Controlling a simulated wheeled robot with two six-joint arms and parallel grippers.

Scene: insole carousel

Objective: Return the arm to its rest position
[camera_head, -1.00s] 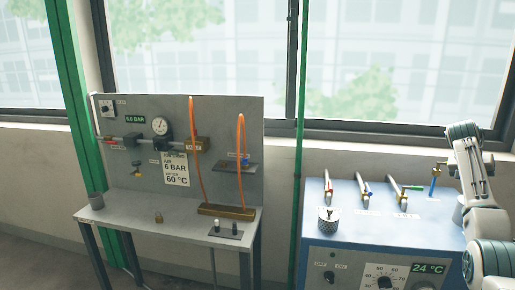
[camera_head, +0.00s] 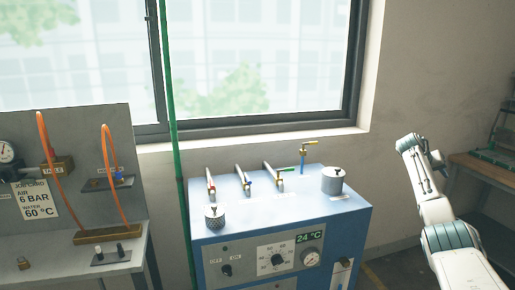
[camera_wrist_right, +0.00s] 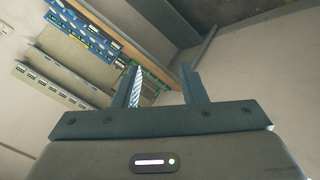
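My right arm rises from the lower right of the head view, to the right of the blue cabinet (camera_head: 355,235) and apart from it in the picture. My right gripper (camera_head: 428,160) is small and hard to read there. In the right wrist view its two dark fingers (camera_wrist_right: 162,88) stand apart with nothing between them, so it is open and empty. My left arm and gripper are not in view.
The blue cabinet carries hose valves, a knurled cup (camera_head: 214,217) and a lidded metal pot (camera_head: 333,181). A grey bench (camera_head: 60,243) with an orange hose stands left. A green pole (camera_head: 175,130) rises between bench and cabinet.

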